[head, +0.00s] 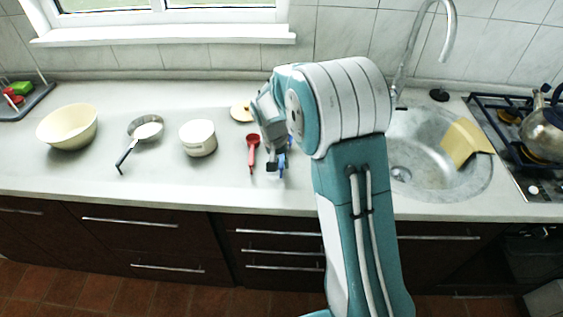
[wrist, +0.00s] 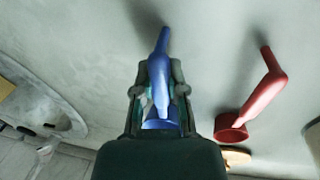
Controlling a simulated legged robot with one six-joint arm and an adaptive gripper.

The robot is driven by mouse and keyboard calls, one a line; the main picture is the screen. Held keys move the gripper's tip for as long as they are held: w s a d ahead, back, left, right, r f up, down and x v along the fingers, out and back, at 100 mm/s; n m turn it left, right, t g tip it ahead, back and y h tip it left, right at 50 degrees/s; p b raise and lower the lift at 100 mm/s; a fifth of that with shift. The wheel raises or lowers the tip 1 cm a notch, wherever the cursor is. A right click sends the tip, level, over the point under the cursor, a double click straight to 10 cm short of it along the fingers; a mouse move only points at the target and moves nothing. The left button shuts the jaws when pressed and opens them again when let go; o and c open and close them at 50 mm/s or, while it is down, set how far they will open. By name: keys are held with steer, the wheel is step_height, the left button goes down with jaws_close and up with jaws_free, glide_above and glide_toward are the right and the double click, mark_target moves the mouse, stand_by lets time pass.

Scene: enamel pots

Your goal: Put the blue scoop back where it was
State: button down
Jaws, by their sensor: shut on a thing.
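The blue scoop (wrist: 162,62) is between the fingers of my gripper (wrist: 160,95) in the wrist view, and the gripper is shut on it. Its handle sticks out past the fingertips and its bowl end sits back between the fingers. In the head view a little of the blue scoop (head: 281,162) shows at my gripper (head: 274,160), over the counter; the arm hides part of it. I cannot tell whether the scoop touches the counter.
A red scoop (head: 252,153) lies on the counter (head: 215,190) just left of my gripper. Further left are a white pot (head: 198,138), a pan with a dark handle (head: 133,146) and a cream bowl (head: 67,127). A sink (head: 418,180) is at the right.

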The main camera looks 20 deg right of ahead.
steer(key=c, duration=0.7)
jaws_free()
step_height(320, 180, up, 12)
steer(key=a, duration=0.2)
steer(key=s+d+r+n+t+y, duration=0.1)
steer(key=s+d+r+n+t, duration=0.15)
steer(key=s+r, duration=0.8)
steer(key=s+t, duration=0.1)
steer(key=s, duration=0.4)
steer(key=s+f+t, duration=0.1)
steer(key=s, duration=0.5)
steer(key=s+n+t+y, duration=0.1)
steer(key=s, duration=0.5)
steer(key=shift+s+a+f+t, duration=0.1)
steer(key=shift+a+f+t, duration=0.15)
steer(key=shift+a+f, duration=0.1)
